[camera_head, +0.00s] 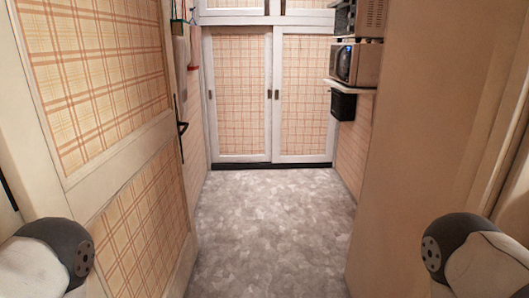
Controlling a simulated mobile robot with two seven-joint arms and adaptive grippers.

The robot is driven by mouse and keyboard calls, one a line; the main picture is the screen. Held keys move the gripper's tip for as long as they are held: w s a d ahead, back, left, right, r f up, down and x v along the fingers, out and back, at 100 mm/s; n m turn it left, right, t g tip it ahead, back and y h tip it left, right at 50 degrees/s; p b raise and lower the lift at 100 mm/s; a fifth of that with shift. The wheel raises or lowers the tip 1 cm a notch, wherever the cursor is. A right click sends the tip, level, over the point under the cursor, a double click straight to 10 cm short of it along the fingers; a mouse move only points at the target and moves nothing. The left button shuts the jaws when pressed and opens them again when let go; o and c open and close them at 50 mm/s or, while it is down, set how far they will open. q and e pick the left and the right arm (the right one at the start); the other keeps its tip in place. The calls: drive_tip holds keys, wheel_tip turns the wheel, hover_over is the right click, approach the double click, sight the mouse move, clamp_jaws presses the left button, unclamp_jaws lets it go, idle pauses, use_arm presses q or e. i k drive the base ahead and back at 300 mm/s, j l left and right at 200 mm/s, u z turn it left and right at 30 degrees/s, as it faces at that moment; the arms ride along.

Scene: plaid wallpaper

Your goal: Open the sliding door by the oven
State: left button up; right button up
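Two sliding doors with white frames and orange plaid panels stand at the far end of the passage: a left sliding door (239,95) and a right sliding door (304,95). Both look closed, meeting at the middle. Small dark recessed handles show near their meeting edges, with another at the left door's outer edge. A microwave-like oven (356,64) sits on a wall shelf to the right of the doors. Parts of my two arms show at the lower left and lower right corners. Neither gripper is in view, and both are far from the doors.
A plaid-panelled hinged door (99,68) with a dark handle (182,128) stands open along the left. A tan wall or panel (425,150) narrows the right side. A dark box (343,106) hangs below the shelf (349,87). The grey patterned floor (274,225) between is clear.

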sight(303, 125)
drive_tip(key=i, duration=2.45)
drive_tip(key=i+z, duration=0.1)
drive_tip(key=i, duration=0.35)
drive_tip(key=i+j+z, duration=0.15)
drive_tip(key=i, duration=0.3)
drive_tip(key=i+j+z, duration=0.1)
drive_tip(key=i, duration=0.35)
drive_tip(key=i+j+z, duration=0.15)
drive_tip(key=i, duration=0.3)
drive_tip(key=i+j+z, duration=0.1)
drive_tip(key=i+j, duration=0.15)
drive_tip(key=i, duration=0.2)
